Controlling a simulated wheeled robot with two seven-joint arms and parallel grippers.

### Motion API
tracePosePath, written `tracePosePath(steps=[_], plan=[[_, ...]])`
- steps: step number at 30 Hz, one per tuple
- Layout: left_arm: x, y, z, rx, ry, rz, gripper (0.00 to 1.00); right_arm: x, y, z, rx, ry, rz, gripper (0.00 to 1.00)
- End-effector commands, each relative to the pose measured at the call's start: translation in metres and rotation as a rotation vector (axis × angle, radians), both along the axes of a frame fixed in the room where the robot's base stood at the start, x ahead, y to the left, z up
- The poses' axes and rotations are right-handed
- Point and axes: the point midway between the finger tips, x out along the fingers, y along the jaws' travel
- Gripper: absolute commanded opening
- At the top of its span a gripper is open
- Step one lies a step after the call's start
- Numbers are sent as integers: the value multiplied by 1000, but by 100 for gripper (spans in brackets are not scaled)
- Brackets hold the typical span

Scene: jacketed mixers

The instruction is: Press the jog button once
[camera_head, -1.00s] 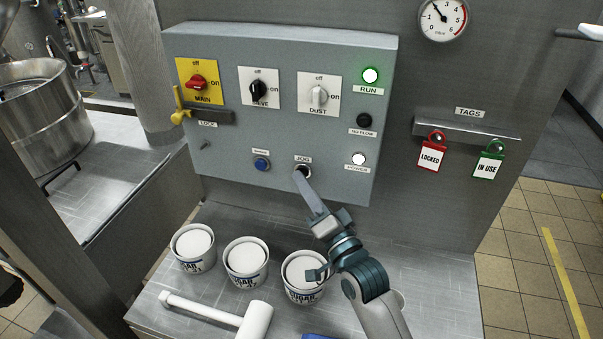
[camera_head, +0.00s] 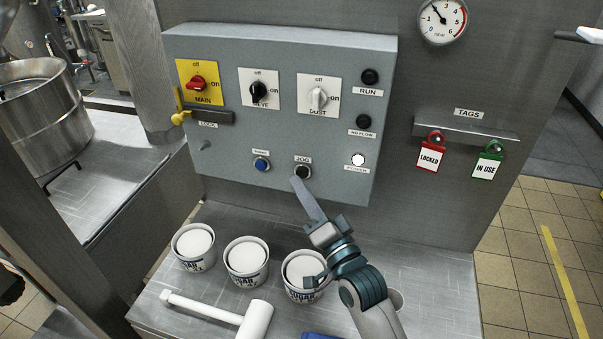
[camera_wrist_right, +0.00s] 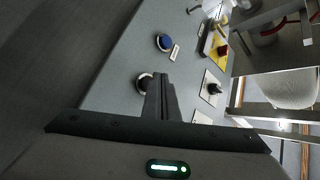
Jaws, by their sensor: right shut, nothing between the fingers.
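The jog button (camera_head: 302,172) is a black round button under the JOG label, low on the grey control box (camera_head: 225,140). My right gripper (camera_head: 297,182) is shut and empty, its fingertips just below and in front of the button. In the head view a small gap shows between the tips and the button. In the right wrist view the shut fingers (camera_wrist_right: 160,85) overlap part of the jog button (camera_wrist_right: 144,80). The RUN lamp (camera_head: 370,77) is dark, and the POWER lamp (camera_head: 358,160) is lit white. My left gripper is not in view.
A blue button (camera_head: 262,164) sits left of the jog button. The MAIN (camera_head: 197,83), sieve (camera_head: 259,90) and DUST (camera_head: 318,97) switches are above. White tubs (camera_head: 246,260) and a white mallet (camera_head: 254,320) are on the steel bench below. Tags (camera_head: 430,155) hang at right.

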Motion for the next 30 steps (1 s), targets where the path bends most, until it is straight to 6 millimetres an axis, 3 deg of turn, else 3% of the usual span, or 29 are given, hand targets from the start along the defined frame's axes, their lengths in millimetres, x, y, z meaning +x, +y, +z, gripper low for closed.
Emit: tracePosePath(steps=[21,30], plan=[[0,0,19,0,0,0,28,-46,15,1,1,0,0,0],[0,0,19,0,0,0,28,-48,15,0,1,-1,0,0]])
